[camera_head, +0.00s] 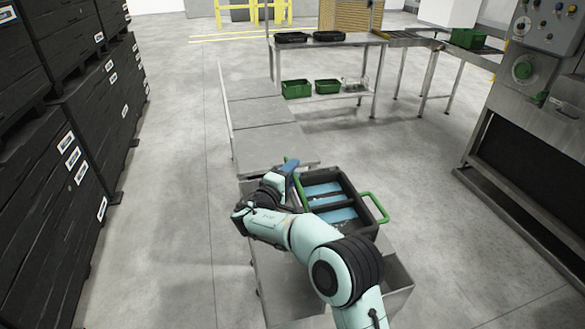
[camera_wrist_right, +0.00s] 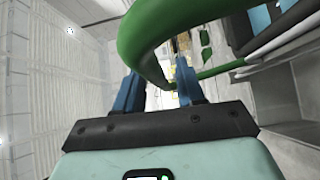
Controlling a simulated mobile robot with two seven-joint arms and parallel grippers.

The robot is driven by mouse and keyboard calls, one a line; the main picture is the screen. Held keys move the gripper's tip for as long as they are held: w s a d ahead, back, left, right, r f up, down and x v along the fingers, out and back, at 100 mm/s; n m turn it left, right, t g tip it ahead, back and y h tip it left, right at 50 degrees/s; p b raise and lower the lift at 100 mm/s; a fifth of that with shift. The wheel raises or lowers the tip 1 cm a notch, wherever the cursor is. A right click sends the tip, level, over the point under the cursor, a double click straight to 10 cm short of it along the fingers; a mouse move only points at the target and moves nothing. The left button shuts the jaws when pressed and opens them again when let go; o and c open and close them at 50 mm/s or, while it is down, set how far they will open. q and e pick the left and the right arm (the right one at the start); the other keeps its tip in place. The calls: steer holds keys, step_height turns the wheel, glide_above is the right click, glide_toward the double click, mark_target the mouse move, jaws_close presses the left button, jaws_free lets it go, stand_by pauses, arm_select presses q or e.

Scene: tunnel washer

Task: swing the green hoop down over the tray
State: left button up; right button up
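A dark tray (camera_head: 352,184) with blue compartments or contents sits on a grey cart below me in the head view. A green hoop (camera_head: 375,207) sticks out at its right side. Another green hoop (camera_head: 304,199) stands at the tray's left side, partly hidden by my right gripper and arm. My right gripper (camera_head: 291,174) is at this left hoop, with its blue fingers apart. In the right wrist view, the thick green hoop (camera_wrist_right: 149,60) curves close in front of the open fingers (camera_wrist_right: 160,85) and runs across the gap between them. Whether it touches them is unclear. My left gripper is not in view.
Tall black crates (camera_head: 70,150) line the left. Grey platforms (camera_head: 268,125) lie beyond the cart. A metal table (camera_head: 335,43) with black trays and green bins stands at the back. A machine with a control panel (camera_head: 545,40) is at the right. Floor between is clear.

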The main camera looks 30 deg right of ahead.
steer(key=shift+w+d, duration=0.15)
steer(key=shift+d, duration=0.05)
jaws_close()
steer(key=shift+d, duration=0.1)
